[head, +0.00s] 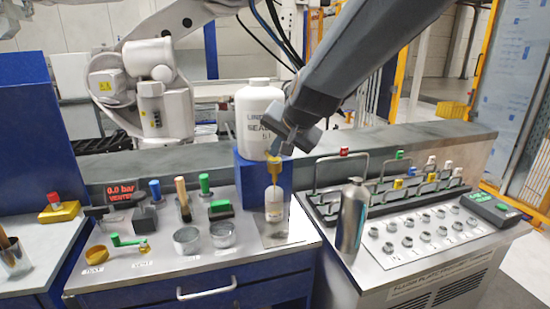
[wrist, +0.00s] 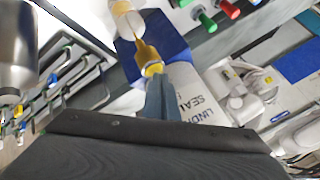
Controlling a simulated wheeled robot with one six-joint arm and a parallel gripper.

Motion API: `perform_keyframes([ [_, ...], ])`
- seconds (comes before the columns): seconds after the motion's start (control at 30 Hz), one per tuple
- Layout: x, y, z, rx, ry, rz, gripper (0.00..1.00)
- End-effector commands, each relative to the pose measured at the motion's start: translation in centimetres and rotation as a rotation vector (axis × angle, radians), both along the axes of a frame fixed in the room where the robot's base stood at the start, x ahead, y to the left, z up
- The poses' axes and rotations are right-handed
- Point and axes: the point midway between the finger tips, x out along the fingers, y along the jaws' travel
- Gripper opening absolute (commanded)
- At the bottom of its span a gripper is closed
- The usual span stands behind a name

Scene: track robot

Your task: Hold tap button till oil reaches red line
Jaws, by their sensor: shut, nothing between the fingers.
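A white jug (head: 258,118) with printed lettering stands on a blue block (head: 247,180); it also shows in the wrist view (wrist: 195,92). A brass tap (head: 274,166) juts from its front, and its yellow button (wrist: 153,69) shows in the wrist view. A small pale container (head: 274,203) stands upright under the spout; it also shows in the wrist view (wrist: 128,20). Its oil level and red line are too small to make out. My gripper (head: 277,149) is shut and empty, its tips at the button (wrist: 158,79). I cannot tell whether they touch.
A silver bottle (head: 351,215) stands right of the container. A rack with bar handles (head: 390,190) fills the right.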

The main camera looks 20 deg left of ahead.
Motion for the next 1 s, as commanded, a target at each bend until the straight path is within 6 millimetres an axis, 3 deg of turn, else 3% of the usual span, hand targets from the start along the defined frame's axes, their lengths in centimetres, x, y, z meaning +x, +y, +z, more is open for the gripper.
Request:
perform_keyframes([
  [0.67,0.0,0.0,0.0,-0.001,0.001,0.000,0.00],
  [1.0,-0.1,0.0,1.6,-0.001,0.001,0.000,0.00],
])
